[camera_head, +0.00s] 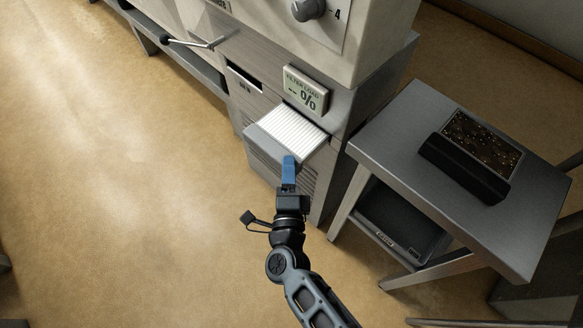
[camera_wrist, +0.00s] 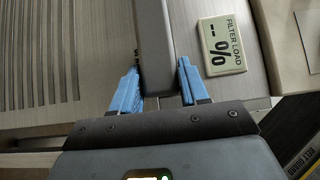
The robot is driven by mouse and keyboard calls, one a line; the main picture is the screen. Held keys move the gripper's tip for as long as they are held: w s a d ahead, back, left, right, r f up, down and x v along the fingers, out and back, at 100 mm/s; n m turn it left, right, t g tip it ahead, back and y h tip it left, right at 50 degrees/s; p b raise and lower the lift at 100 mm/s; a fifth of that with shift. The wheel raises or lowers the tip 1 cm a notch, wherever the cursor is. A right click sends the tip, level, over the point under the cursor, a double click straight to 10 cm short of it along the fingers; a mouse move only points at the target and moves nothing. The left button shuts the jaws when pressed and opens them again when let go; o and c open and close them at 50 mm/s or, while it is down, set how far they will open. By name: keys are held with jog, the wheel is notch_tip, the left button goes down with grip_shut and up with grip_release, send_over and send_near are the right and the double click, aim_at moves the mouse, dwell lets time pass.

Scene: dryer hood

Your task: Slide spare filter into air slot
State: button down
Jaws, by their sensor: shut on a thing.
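The filter (camera_head: 292,129) is a flat panel with white pleats and a grey edge bar. It lies against the dryer's front, just below the filter load display (camera_head: 305,91). Its far end meets the grey front; I cannot tell how much of it is inside an opening. My gripper (camera_head: 289,160) is shut on the near grey bar of the filter. In the wrist view, the filter's grey bar (camera_wrist: 154,45) runs between my blue fingers (camera_wrist: 157,90). The air slot's mouth is hidden at the filter. The display reads "-- %" and also shows in the wrist view (camera_wrist: 222,45).
A dark narrow opening (camera_head: 243,79) is in the dryer front, left of the display. The floor at left is clear.

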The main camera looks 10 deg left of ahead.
jog(key=shift+s+a, duration=0.45)
jog(key=shift+s, duration=0.1)
dwell(0.9)
jog(key=shift+s+a, duration=1)
jog(key=shift+s, duration=0.4)
jog(key=s+a, duration=0.1)
jog(key=s, duration=0.8)
